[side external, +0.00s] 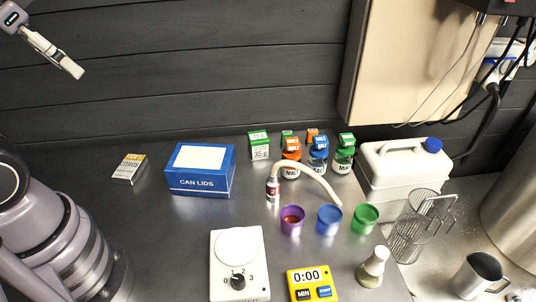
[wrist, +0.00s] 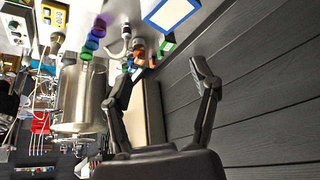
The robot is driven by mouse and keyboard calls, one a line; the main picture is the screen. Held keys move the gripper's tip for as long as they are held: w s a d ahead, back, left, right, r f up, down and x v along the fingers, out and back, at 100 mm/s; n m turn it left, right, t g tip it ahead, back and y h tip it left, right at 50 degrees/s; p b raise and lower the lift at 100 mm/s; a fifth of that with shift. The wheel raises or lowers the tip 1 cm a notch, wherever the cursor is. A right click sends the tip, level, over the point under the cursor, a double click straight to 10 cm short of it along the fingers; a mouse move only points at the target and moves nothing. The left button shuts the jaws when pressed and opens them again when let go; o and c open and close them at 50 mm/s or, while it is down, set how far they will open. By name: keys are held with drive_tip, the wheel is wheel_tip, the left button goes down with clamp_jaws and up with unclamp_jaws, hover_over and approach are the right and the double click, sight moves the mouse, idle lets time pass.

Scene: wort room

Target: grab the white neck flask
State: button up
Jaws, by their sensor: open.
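A small conical flask (side external: 372,267) with a pale neck and a greenish-grey body stands upright at the front right of the grey worktop. It is right of the yellow timer (side external: 314,283) and below the green cup (side external: 365,218) in the side view. I cannot clearly make it out in the wrist view. My gripper (side external: 70,67) is high at the upper left of the side view, in front of the dark wall and far from the flask. In the wrist view my gripper (wrist: 160,80) has its two fingers spread wide with nothing between them.
A white dial device (side external: 238,279) is left of the timer. Purple (side external: 292,220) and blue (side external: 329,220) cups stand behind. A curved white tube (side external: 316,178), lidded jars, a can-lids box (side external: 200,181), wire basket (side external: 408,239) and white jerrycan (side external: 404,178) surround them.

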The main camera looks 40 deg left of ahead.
sight(382, 251)
drive_tip(key=w+d+f+n+g+h, duration=0.35)
drive_tip(key=w+d, duration=0.25)
drive_tip(key=d, duration=0.4)
drive_tip(key=w+d+f+n+g+h, duration=0.25)
drive_tip(key=w+d+h, duration=0.25)
drive_tip(key=d, duration=0.5)
drive_tip(key=w+d+f+n+g+h, duration=0.35)
drive_tip(key=w+d+h, duration=0.2)
drive_tip(key=d, duration=0.35)
drive_tip(key=w+d+f+n+t+h, duration=0.1)
drive_tip(key=w+d+f+n, duration=0.1)
drive_tip(key=f, duration=0.6)
drive_tip(key=w+d+f+n+t+h, duration=0.1)
drive_tip(key=w+d+f+n, duration=0.1)
drive_tip(key=f, duration=0.6)
drive_tip(key=w+d+f+n+t+h, duration=0.2)
drive_tip(key=w+d+f+n, duration=0.1)
drive_tip(key=f, duration=0.5)
drive_tip(key=shift+d+f+n, duration=0.2)
drive_tip(key=shift+d+n, duration=0.55)
drive_tip(key=shift+d, duration=0.55)
drive_tip(key=d, duration=0.6)
drive_tip(key=shift+d, duration=0.3)
drive_tip(key=shift+r, duration=0.1)
clamp_jaws()
